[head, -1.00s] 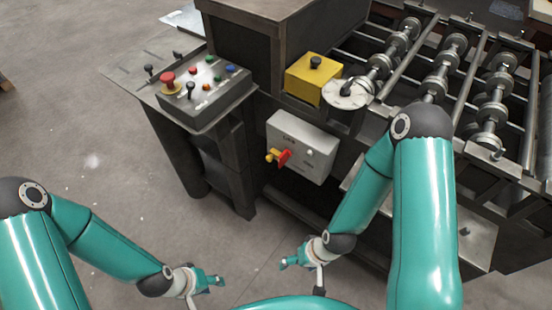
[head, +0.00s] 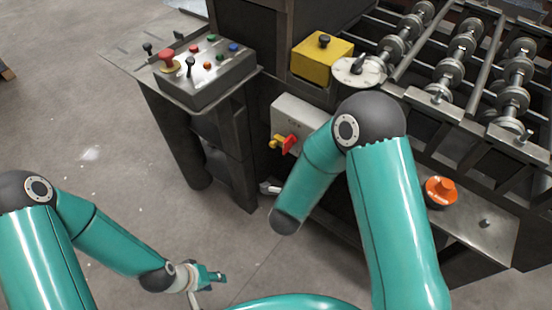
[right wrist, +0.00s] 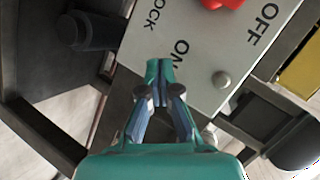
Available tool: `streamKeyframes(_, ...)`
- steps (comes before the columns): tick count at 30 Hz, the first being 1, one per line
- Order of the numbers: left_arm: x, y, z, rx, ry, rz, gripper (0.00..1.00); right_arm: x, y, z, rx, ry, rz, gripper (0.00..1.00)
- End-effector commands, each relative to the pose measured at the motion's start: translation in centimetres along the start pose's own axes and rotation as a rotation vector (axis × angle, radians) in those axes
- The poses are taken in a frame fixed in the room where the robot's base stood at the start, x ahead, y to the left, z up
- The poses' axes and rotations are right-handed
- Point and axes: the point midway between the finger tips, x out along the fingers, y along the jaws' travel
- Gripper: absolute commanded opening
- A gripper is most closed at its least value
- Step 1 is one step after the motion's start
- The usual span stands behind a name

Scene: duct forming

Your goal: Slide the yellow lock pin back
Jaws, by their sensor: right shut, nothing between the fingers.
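The yellow lock pin (head: 274,143) sticks out at the left of the red switch handle (head: 290,143) on the light grey switch box (head: 303,113). My right forearm covers the box's lower right part. The right wrist view shows the box face (right wrist: 190,50) with the words ON, OFF and LOCK, and the red handle (right wrist: 222,3) cut off at the top edge. The pin is not visible there. My right gripper (right wrist: 160,70) is shut and empty, its tips in front of the box's edge near ON. My left gripper (head: 216,277) hangs low over the floor, apart from everything; its opening is unclear.
A control console (head: 205,75) with buttons and levers stands left of the box. Above the box are a yellow block (head: 322,55) and a round dial (head: 359,70). Roller shafts (head: 455,55) fill the upper right. An orange knob (head: 440,190) sits on the lower right panel.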

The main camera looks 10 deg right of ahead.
Motion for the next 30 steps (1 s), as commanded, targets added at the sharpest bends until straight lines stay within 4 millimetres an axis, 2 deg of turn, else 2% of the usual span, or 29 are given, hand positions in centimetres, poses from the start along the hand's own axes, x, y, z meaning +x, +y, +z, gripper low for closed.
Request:
streamKeyframes(1,1.6,-0.6,0.0,0.0,0.0,0.0,0.4,-0.7,-0.3,1.9,0.009,-0.001,-0.047,0.0)
streamKeyframes(6,3.3,-1.2,0.0,0.0,0.001,0.0,0.4,-3.9,-1.9,6.7,0.003,-0.075,-0.133,0.0)
streamKeyframes(9,3.7,-1.3,-0.1,0.0,0.001,0.0,0.4,-5.2,-2.3,8.3,-0.008,-0.115,-0.163,0.0)
streamKeyframes(13,3.9,-1.4,-0.1,0.0,0.001,0.0,0.4,-6.1,-2.5,9.2,-0.015,-0.136,-0.179,0.0)
streamKeyframes(23,3.8,-1.4,-0.1,0.0,0.001,0.0,0.4,-6.1,-2.6,9.2,-0.017,-0.139,-0.179,0.0)
streamKeyframes(30,3.6,-1.3,-0.1,0.0,0.001,0.0,0.4,-4.5,-2.8,9.4,-0.017,-0.136,-0.176,0.0)
